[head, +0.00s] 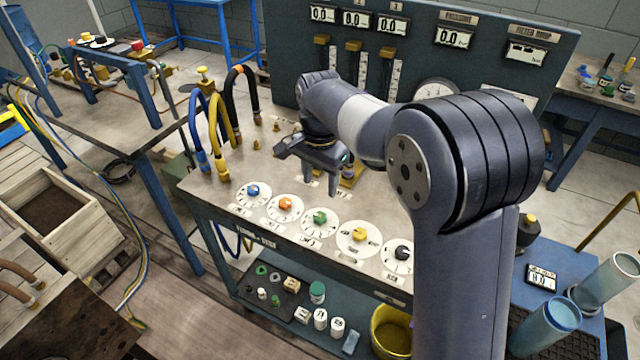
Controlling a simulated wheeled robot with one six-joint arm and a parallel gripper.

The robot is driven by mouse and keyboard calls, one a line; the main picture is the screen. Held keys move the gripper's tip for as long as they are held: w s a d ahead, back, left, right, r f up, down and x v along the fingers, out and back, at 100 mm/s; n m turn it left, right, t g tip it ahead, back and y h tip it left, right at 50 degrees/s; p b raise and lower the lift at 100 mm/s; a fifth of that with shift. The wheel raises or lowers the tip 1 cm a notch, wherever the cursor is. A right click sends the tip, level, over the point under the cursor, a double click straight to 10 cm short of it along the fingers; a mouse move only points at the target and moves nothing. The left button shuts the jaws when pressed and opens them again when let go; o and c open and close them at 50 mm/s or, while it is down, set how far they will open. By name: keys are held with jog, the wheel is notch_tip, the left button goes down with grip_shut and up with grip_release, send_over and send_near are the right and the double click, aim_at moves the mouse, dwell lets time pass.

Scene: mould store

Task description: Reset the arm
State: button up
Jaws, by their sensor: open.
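My arm reaches from the lower right over the test bench (290,238), with its links grey and its elbow large in front. My gripper (318,183) hangs above the bench top, pointing down. Its jaws are apart and I see nothing held between them. It is behind the row of coloured knobs, the green knob (320,217) and the orange knob (286,203) being closest. A yellow-based fitting (351,177) stands just right of the jaws. My arm hides part of the panel and of the bench's right side.
A gauge panel (283,45) with digital displays rises behind the bench. Blue, yellow and black hoses (222,125) arch up left of my gripper. A yellow bucket (392,318) and small parts sit on the lower shelf. Clear tubes (548,325) stand at the right.

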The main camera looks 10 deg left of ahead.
aim_at(320, 216)
notch_tip(320, 216, down, 10)
jog(key=shift+f, duration=0.45)
dwell(0.4)
